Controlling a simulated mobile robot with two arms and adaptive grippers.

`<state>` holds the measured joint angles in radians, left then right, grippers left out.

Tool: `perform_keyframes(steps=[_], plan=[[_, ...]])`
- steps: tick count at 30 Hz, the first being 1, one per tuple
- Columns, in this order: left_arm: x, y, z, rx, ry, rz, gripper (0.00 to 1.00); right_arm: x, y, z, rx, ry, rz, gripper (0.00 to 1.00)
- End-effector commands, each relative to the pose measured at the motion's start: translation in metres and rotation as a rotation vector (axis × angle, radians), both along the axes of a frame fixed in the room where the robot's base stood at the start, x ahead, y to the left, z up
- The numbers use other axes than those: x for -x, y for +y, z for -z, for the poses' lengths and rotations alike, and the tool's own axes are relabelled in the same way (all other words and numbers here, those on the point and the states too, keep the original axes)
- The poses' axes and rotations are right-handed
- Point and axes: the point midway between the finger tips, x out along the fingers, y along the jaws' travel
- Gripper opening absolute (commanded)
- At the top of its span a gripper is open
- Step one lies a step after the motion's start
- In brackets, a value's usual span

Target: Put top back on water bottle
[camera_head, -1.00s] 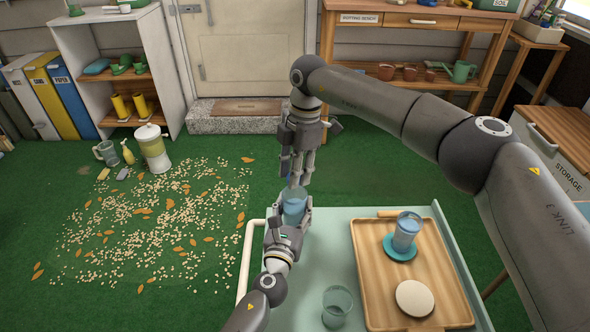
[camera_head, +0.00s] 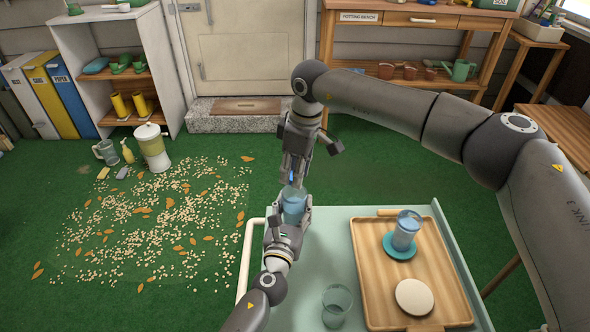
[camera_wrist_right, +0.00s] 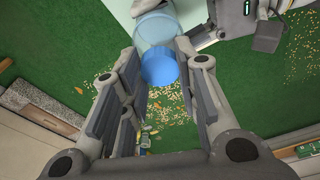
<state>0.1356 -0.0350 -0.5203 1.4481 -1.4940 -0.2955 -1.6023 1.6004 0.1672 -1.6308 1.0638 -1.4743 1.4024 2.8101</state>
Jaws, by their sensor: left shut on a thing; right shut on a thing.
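A translucent blue water bottle (camera_head: 294,206) stands roughly upright at the left edge of the cart, with my left gripper (camera_head: 290,217) shut around it. Its lower part is hidden by that gripper. My right gripper (camera_head: 292,178) is directly above the bottle, fingers pointing down, shut on a small blue top (camera_head: 290,174). In the right wrist view the top (camera_wrist_right: 160,68) sits between the fingertips and overlaps the edge of the bottle (camera_wrist_right: 155,27). I cannot tell whether top and bottle touch.
The pale green cart (camera_head: 318,262) carries an empty clear glass (camera_head: 336,304) and a wooden tray (camera_head: 366,290). On the tray are a filled glass (camera_head: 405,234) on a blue coaster and a round cream disc (camera_head: 414,297). Pellets and leaves litter the green floor.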

Motion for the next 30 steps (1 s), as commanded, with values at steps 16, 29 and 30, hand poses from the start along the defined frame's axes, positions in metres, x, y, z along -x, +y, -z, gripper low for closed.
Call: perform_keyframes(steps=[16,29,30], plan=[[0.0,0.0,0.001,0.001,0.002,0.0,0.0,0.0,0.0,-0.002,-0.001,0.0,-0.001,0.5],[0.0,0.0,0.001,0.001,0.002,0.0,0.0,0.0,0.0,-0.045,0.0,0.0,-0.001,0.5],[0.0,0.0,0.001,0.001,0.002,0.0,0.0,0.0,0.0,-0.045,0.0,0.0,-0.001,0.5]])
